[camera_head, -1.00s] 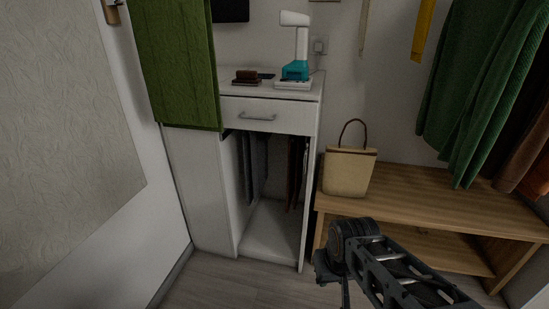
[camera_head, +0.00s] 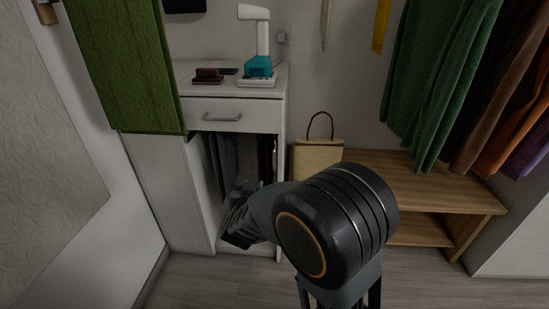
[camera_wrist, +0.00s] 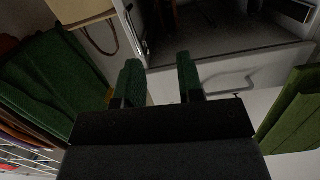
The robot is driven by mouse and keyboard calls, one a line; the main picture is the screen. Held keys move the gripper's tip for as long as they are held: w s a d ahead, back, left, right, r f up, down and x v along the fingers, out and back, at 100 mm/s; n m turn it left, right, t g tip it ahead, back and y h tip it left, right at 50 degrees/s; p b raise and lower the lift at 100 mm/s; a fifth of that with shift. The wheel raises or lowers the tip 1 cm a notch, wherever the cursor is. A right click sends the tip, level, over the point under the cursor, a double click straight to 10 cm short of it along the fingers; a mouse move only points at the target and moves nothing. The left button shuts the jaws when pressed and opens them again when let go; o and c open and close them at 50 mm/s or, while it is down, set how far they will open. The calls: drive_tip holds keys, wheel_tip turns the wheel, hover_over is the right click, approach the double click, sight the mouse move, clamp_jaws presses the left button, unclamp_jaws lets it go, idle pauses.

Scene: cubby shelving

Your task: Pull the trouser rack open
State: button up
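The trouser rack sits inside the open compartment under the drawer of the white cabinet (camera_head: 150,185). Its bars are hidden under the drawer. Grey trousers (camera_head: 222,160) hang at the left of the compartment and dark brown ones (camera_head: 265,155) at the right. My gripper (camera_wrist: 158,78) is open, with two green-padded fingers apart and nothing between them. In the head view it is at the compartment's opening, low and in front of the trousers, partly hidden by my arm. The wrist view is upside down and shows the drawer handle (camera_wrist: 230,84) beside the right finger.
The drawer (camera_head: 225,115) above is shut. A green door panel (camera_head: 125,70) hangs at the left. Grey floor (camera_head: 200,285) in front is clear.

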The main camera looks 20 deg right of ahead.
sight(274, 161)
drive_tip(key=w+d+h+b, duration=0.1)
drive_tip(key=w+d, duration=0.2)
drive_tip(key=w+d+m+h+b, duration=0.1)
drive_tip(key=w+d, duration=0.2)
drive_tip(key=d, duration=0.1)
drive_tip(key=w+d+h+b, duration=0.1)
drive_tip(key=w+d, duration=0.2)
drive_tip(key=d, duration=0.1)
drive_tip(key=shift+r+m+g+h, duration=0.3)
drive_tip(key=shift+r+g+h, duration=0.05)
drive_tip(key=shift+g+h, duration=0.05)
drive_tip(key=shift+a, duration=0.1)
clamp_jaws()
idle(0.3)
